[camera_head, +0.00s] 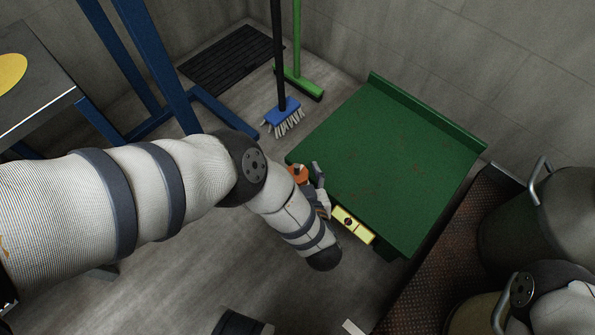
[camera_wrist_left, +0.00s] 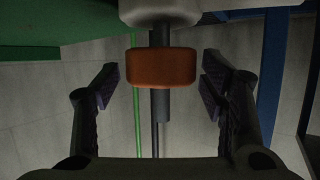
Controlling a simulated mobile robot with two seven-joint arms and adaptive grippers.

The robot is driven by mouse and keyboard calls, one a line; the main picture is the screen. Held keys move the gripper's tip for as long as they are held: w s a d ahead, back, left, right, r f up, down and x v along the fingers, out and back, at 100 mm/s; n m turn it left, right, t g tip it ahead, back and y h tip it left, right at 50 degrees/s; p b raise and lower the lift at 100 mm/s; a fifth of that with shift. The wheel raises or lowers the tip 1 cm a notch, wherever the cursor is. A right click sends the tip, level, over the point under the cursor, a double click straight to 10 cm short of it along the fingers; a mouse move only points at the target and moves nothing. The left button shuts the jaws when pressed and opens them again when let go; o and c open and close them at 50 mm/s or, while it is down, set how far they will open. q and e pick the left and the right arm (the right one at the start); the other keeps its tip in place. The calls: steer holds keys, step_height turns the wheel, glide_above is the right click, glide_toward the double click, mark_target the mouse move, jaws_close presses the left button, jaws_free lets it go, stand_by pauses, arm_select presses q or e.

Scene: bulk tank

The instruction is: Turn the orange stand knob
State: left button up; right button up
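The orange knob (camera_head: 298,173) is at the left front edge of the green stand (camera_head: 400,150), partly hidden by my left gripper. In the left wrist view the orange knob (camera_wrist_left: 161,68) is a short, wide cylinder on a grey shaft under a pale round part. My left gripper (camera_head: 311,178) is beside the knob in the head view. In the left wrist view my left gripper's fingers (camera_wrist_left: 161,88) stand apart, one on each side of the knob, with gaps between them and it. My right gripper is out of view.
A yellow block (camera_head: 353,224) is at the stand's front edge. A blue brush (camera_head: 283,113) and a green broom (camera_head: 300,80) stand behind. A blue frame (camera_head: 150,65) and metal table (camera_head: 35,85) are left. Large metal cans (camera_head: 548,215) stand right. Grey floor (camera_head: 170,290) shows in front.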

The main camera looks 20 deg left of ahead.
arm_select(q)
steer(key=v, duration=1.2)
steer(key=shift+r, duration=0.1)
